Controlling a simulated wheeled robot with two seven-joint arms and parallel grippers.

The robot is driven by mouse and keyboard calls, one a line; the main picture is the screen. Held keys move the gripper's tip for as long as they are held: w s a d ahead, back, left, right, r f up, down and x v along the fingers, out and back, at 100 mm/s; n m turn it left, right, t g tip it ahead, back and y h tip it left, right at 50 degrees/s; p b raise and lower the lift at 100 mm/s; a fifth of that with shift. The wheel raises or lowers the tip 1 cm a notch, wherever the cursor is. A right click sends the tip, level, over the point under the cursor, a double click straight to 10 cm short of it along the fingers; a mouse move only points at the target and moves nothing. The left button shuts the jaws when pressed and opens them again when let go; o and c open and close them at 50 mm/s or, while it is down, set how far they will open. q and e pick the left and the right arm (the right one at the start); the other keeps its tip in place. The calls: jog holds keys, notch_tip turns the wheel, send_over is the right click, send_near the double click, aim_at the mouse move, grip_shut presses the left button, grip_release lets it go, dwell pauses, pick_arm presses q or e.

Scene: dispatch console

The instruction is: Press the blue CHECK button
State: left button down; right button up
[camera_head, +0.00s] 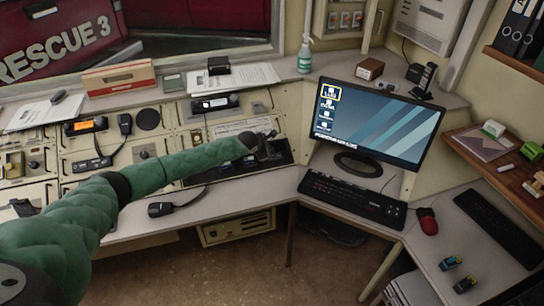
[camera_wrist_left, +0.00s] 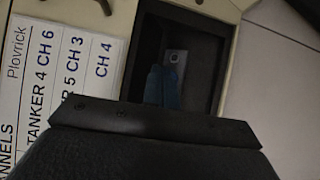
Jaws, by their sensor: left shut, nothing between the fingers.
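My left gripper (camera_head: 272,136) is shut and empty, at the end of my green arm, over a dark recessed panel (camera_head: 278,160) in the console just left of the monitor. The wrist view shows the dark recess (camera_wrist_left: 205,70) close ahead, with a small grey plate inside. Two narrow dark-blue shapes stand side by side in front of it; they look like my closed fingers (camera_wrist_left: 162,86). I cannot make out the blue CHECK button or its label in either view; it may be hidden by my gripper. I cannot tell whether the fingertips touch anything. My right gripper is not in view.
A paper channel list (camera_wrist_left: 60,75) lies left of the recess. The monitor (camera_head: 375,120) and black keyboard (camera_head: 352,200) are to the right. A handset (camera_head: 160,209) lies on the front ledge below my arm. A radio (camera_head: 215,103) sits behind.

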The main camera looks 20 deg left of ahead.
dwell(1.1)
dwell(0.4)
pick_arm(q)
jog(key=shift+f+b, duration=0.45)
jog(key=shift+b, duration=0.15)
jog(key=shift+f+b, duration=0.4)
jog(key=shift+b, duration=0.15)
dwell(0.7)
jog(key=shift+r, duration=0.85)
jog(key=shift+r+p, duration=0.8)
jog(key=shift+r, duration=1.7)
